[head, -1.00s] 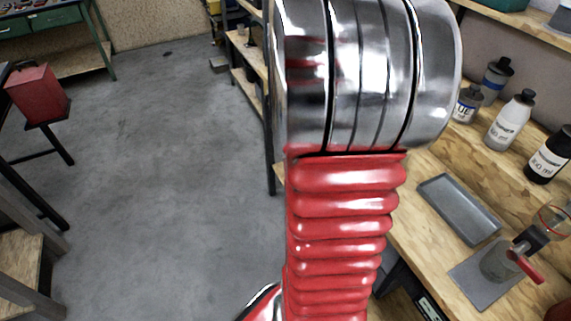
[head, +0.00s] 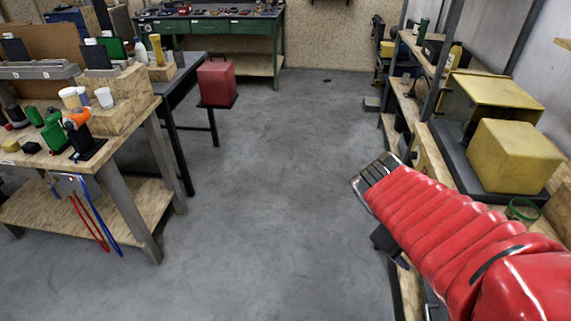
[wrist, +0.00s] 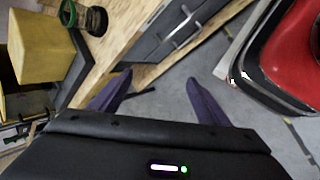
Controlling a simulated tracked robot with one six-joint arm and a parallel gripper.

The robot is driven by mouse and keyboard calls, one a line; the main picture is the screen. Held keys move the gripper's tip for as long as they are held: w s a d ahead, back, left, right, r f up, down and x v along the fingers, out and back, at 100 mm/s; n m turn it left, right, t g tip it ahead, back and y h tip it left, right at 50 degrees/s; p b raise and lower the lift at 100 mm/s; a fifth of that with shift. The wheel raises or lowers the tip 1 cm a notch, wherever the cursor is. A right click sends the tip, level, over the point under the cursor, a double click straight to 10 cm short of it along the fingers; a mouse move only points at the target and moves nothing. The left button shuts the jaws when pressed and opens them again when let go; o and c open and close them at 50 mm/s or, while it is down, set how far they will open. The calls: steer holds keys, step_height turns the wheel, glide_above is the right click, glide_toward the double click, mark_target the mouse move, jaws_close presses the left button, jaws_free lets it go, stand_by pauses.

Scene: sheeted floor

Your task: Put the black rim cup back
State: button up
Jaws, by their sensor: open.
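My gripper (wrist: 158,92) is open in the wrist view, its two dark purple fingers spread with nothing between them. Bare grey floor and a bench edge lie beyond the fingertips. I cannot identify a black rim cup for certain. A green-rimmed round container (head: 523,209) is on the right bench in the head view, behind my red arm. Several small pale cups stand on the left bench, including a white cup (head: 104,97); their rim colours are unclear.
A yellow block (head: 514,156) sits on the right bench beside my arm; a yellow block also shows in the wrist view (wrist: 35,45). The left workbench (head: 150,105) holds tools and bottles. A red box (head: 217,82) stands farther back. The floor between is clear.

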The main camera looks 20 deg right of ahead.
steer(key=w+a+r+m+t+y, duration=0.1)
steer(key=w+a+r+t+y, duration=0.1)
steer(key=a, duration=0.9)
steer(key=w+a+r+m+t+y, duration=0.2)
steer(key=a+r+t+y, duration=0.1)
steer(key=a, duration=0.8)
steer(key=shift+r+m+y, duration=0.3)
steer(key=shift+r+y, duration=0.15)
steer(key=shift+y, duration=0.45)
steer(key=shift+w, duration=0.1)
steer(key=shift+c, duration=0.6)
